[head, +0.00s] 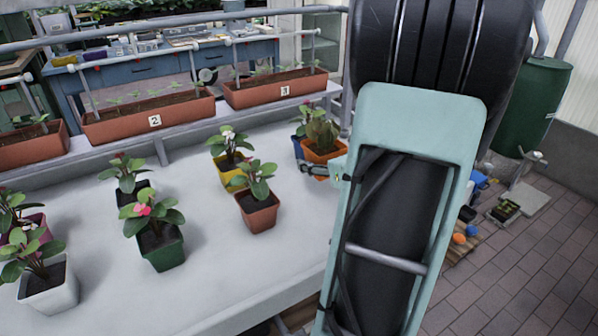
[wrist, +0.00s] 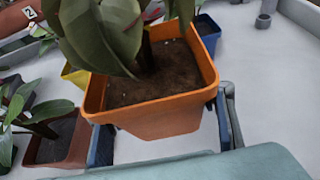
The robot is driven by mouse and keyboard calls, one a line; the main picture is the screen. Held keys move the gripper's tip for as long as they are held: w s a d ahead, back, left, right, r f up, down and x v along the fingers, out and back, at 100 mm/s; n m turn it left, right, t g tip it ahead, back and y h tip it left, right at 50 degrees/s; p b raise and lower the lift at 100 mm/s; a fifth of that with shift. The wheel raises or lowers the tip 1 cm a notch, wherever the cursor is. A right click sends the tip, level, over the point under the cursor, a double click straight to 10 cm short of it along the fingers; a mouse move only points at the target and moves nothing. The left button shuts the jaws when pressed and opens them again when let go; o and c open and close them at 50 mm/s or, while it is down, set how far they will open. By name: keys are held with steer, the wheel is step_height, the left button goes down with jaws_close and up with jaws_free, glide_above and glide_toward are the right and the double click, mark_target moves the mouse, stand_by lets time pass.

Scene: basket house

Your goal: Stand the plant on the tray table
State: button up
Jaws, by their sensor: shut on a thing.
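The plant held by my gripper has broad dark green leaves and an orange square pot (head: 328,157). Its pot (wrist: 158,117) fills the middle of the wrist view, with soil inside and leaves cut off at the top. My gripper (head: 316,168) is shut on this pot, one finger on each side in the wrist view. The pot looks upright, at the right end of the white table (head: 200,300). I cannot tell whether its base touches the table. My arm hides part of the scene right of it. No separate tray table can be made out with certainty.
A blue pot (wrist: 207,36) stands close behind the orange one. A yellow pot (head: 229,172), a terracotta pot (head: 258,217), a green pot (head: 163,254) and a white pot (head: 48,290) stand to the left. Numbered planters (head: 150,121) line the back. Brick floor lies right.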

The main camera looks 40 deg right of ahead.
steer(key=b, duration=0.2)
glide_above(328, 188)
steer(key=f, duration=0.5)
steer(key=shift+s+a+f, duration=0.1)
steer(key=shift+a+f, duration=0.05)
steer(key=shift+a, duration=0.1)
steer(key=shift+d+f+b, duration=0.15)
steer(key=shift+f+b, duration=0.1)
steer(key=shift+f, duration=0.65)
steer(key=shift+d+f+b, duration=0.1)
steer(key=shift+f+b, duration=0.1)
steer(key=shift+f, duration=0.65)
steer(key=shift+f, duration=0.1)
steer(key=shift+f, duration=0.15)
steer(key=o, duration=1.4)
steer(key=shift+o, duration=0.2)
